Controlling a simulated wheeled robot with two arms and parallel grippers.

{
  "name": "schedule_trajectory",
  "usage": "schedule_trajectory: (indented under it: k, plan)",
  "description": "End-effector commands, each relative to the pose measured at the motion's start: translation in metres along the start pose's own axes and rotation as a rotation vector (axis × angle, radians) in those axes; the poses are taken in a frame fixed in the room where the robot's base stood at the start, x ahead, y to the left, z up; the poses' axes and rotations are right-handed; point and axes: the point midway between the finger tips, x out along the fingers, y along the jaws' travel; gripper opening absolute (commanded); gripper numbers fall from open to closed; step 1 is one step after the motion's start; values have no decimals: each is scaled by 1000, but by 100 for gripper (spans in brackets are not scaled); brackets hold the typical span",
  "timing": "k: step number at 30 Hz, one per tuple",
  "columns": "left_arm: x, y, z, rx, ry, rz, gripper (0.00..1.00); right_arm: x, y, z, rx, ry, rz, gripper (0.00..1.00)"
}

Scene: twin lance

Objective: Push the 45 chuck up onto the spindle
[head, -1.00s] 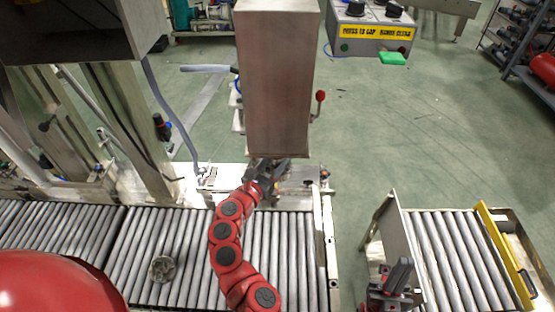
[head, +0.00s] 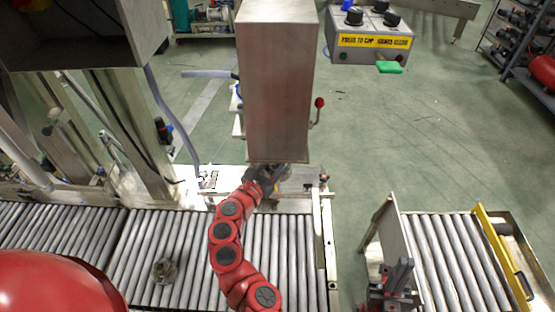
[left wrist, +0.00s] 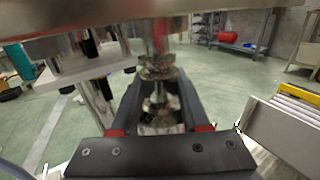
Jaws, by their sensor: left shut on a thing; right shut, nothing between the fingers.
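My left gripper (head: 268,174) is at the underside of the tall metal spindle housing (head: 278,85), shut on a metal chuck. In the left wrist view the chuck (left wrist: 158,70) shows between the far ends of the dark fingers, under a vertical metal shaft, the spindle (left wrist: 157,38). I cannot tell whether the chuck is seated on it. In the head view the chuck is mostly hidden by the gripper and housing. My right gripper (head: 399,272) is shut and empty, low at the right conveyor's left side.
Another round metal piece (head: 165,271) lies on the left roller conveyor (head: 190,240). A control box (head: 372,42) with black knobs and a green button stands at the top right. A red-knobbed lever (head: 319,103) is beside the housing. Upright plates border the gap between conveyors.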

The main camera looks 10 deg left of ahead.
Motion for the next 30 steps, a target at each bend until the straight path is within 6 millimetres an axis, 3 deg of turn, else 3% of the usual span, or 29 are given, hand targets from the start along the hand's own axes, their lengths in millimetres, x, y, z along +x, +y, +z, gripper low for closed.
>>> schedule_trajectory:
  k: [12, 13, 18, 30]
  plan:
    - [0, 0, 10, -1, -3, 1, 0, 9, 0, -1, 0, 0, 0, 0]
    - [0, 0, 9, -1, -3, 1, 49, 8, 0, -1, 0, 0, 0, 0]
    - [0, 0, 8, 0, -2, 0, 80, 8, 0, -1, 0, 0, 0, 0]
    - [-5, 0, 7, -1, 1, 0, 80, 8, 0, -1, 0, 0, 0, 0]
